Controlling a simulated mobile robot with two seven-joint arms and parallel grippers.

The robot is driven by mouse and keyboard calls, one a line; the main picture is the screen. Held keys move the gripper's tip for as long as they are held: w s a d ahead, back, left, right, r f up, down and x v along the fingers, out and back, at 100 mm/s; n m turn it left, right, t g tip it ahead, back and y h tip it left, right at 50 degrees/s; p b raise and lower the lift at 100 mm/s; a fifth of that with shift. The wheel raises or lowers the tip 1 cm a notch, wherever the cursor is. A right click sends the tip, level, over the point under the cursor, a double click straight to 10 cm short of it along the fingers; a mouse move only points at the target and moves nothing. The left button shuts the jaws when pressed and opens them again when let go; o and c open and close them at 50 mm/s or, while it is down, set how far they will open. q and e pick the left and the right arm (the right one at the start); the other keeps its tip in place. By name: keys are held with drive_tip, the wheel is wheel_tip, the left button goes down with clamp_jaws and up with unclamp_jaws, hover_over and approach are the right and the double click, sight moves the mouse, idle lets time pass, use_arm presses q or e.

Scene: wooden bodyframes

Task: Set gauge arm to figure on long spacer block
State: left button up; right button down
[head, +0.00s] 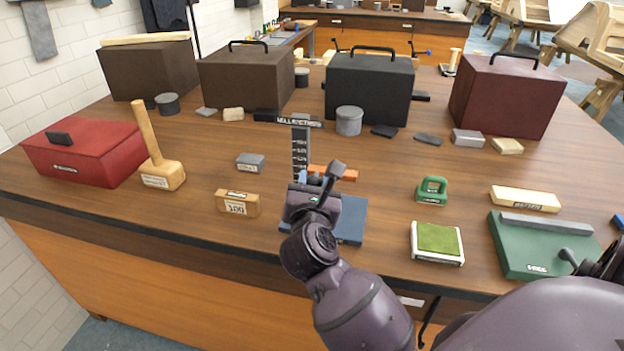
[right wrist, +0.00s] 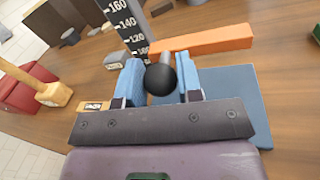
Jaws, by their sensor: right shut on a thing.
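The height gauge has an upright dark scale (head: 300,152) with white marks, a blue base (head: 352,220) and an orange arm (head: 335,173) sticking out to the right. In the right wrist view the scale (right wrist: 128,28) shows 160, 140 and 120, and the orange arm (right wrist: 215,46) lies beyond a black round knob (right wrist: 160,79). My right gripper (head: 311,180) is at the gauge; its blue fingers (right wrist: 161,82) are shut on the knob. A wooden block with a white figure label (head: 238,203) lies left of the gauge; its figure is too small to read surely. My left gripper is not in view.
A mallet (head: 160,170) and red box (head: 85,152) stand left. A green weight (head: 432,190), green pad (head: 437,241), pale block (head: 525,199) and green tray (head: 530,262) lie right. Large dark cases (head: 368,90) line the back.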

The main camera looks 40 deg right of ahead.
drive_tip(key=c, duration=0.8)
unclamp_jaws()
drive_tip(key=v, duration=1.1)
drive_tip(key=shift+b, duration=0.4)
drive_tip(key=shift+w, duration=0.1)
